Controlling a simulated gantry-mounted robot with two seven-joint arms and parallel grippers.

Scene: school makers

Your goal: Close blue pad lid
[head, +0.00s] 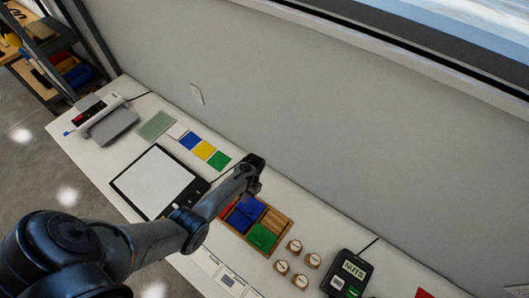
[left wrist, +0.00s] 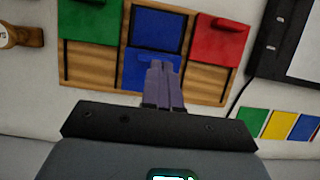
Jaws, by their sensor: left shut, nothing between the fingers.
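A wooden tray (head: 273,219) holds red, blue and green pads side by side. The blue pad shows two blue panels: a darker square (left wrist: 157,31) and a brighter panel (left wrist: 140,70), parted by a dark line, so its lid looks open. My left gripper (head: 254,190) reaches over the tray from the left and points down at the blue part (head: 240,219). In the left wrist view its fingertips (left wrist: 164,68) are together and empty, over the brighter blue panel. I cannot tell whether they touch it. My arm hides part of the tray. My right gripper is not in view.
The red pad (left wrist: 216,42) and green pad (left wrist: 92,22) flank the blue one. Round wooden stamps (head: 295,246) and a black box marked NUTS (head: 350,272) stand to the right. A white-topped black device (head: 155,180), coloured cards (head: 203,150) and a laminator-like machine (head: 100,115) lie to the left.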

